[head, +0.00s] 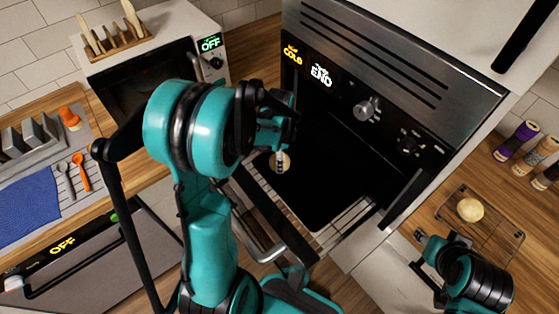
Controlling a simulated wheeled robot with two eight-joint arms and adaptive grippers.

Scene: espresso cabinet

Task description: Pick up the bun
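A pale round bun (280,162) lies on the dark tray (318,208) inside the open oven, near the tray's left side. My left gripper (281,158) reaches down into the oven, with a finger in front of this bun. The arm and wrist hide much of the gripper, so I cannot tell whether it is shut on the bun. My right gripper (424,262) is at the lower right, left of and below the rack, apart from that bun. It looks open and empty.
The oven's front panel (365,80) rises above the opening, and its wire rack (345,222) sticks out. Spice jars (516,140) stand at the right. A toaster oven (140,75), an orange spoon (81,170) and a blue cloth (30,208) are at the left.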

